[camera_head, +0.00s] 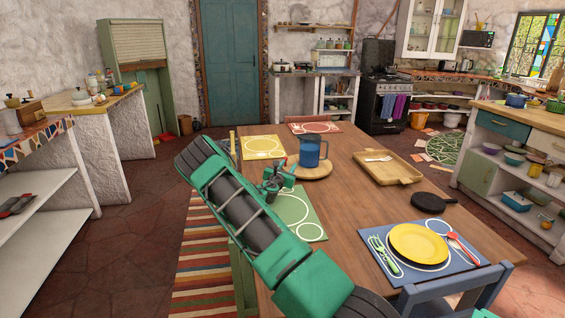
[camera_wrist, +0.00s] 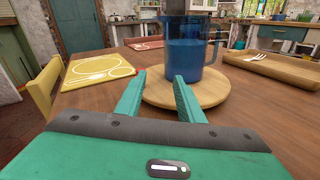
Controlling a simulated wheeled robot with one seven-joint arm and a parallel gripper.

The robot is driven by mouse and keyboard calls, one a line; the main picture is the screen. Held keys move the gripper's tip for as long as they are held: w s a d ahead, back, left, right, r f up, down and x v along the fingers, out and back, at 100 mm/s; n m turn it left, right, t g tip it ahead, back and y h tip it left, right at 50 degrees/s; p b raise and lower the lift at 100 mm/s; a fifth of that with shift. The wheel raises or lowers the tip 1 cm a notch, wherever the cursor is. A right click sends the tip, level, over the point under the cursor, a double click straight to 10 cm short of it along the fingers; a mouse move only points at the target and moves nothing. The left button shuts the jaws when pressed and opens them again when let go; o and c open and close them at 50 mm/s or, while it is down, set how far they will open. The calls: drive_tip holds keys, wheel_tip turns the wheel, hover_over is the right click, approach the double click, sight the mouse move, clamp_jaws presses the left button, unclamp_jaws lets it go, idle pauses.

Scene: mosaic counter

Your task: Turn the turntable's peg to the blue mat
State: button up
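The turntable (camera_head: 318,175) is a round wooden disc on the table, with a blue pitcher (camera_head: 311,152) standing on it. The disc (camera_wrist: 218,94) and the pitcher (camera_wrist: 186,50) also show in the wrist view. The blue mat (camera_head: 462,268) lies at the table's near right. My gripper (camera_head: 279,178) is left of the turntable. In the wrist view its green fingers (camera_wrist: 160,77) are apart with nothing held between them; the disc's near-left rim shows between them. I cannot tell whether they touch it.
A yellow plate (camera_head: 418,244) and cutlery lie on the blue mat. A green mat (camera_head: 299,212) is partly under my arm. Yellow (camera_head: 263,147) and red (camera_head: 314,128) mats lie farther back. A wooden tray (camera_head: 388,170) and black pan (camera_head: 430,202) are to the right.

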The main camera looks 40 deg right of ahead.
drive_tip(key=w+n, duration=0.1)
drive_tip(key=w+a+f+n+t, duration=0.1)
drive_tip(key=shift+w+a+f+n, duration=0.15)
drive_tip(key=shift+w+f+n, duration=0.15)
drive_tip(key=shift+n, duration=0.1)
drive_tip(key=shift+w+f+n+t, duration=0.15)
drive_tip(key=shift+w+n+t, duration=0.15)
drive_tip(key=shift+t, duration=0.1)
drive_tip(key=shift+w, duration=0.1)
drive_tip(key=x, duration=1)
drive_tip(key=shift+w+f, duration=0.1)
drive_tip(key=shift+f, duration=0.05)
